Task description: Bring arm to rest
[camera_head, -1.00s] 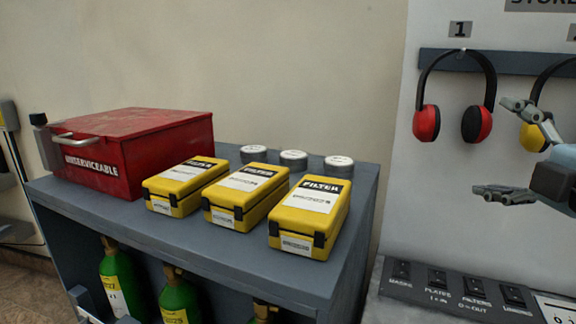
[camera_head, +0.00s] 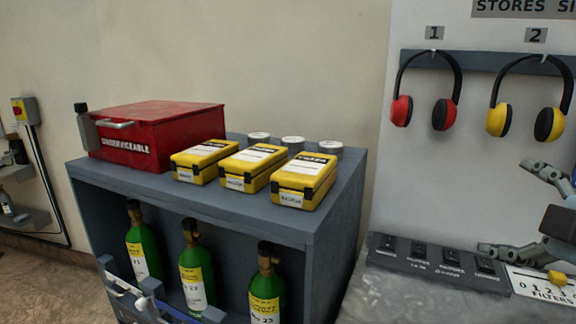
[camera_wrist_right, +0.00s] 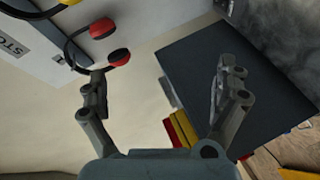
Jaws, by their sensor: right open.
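My right gripper (camera_head: 505,207) is at the right edge of the head view, in front of the white board and above the switch panel. Its fingers are spread and nothing is between them. In the right wrist view its two fingers (camera_wrist_right: 162,72) are also wide apart and empty.
A grey shelf unit (camera_head: 215,208) carries a red box (camera_head: 165,140), yellow filter cases (camera_head: 305,180) and grey-lidded tins (camera_head: 292,143). Green cylinders (camera_head: 192,275) stand below. Red ear defenders (camera_head: 446,114) and yellow ones (camera_head: 549,124) hang on the board. A switch panel (camera_head: 435,260) lies below my right gripper.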

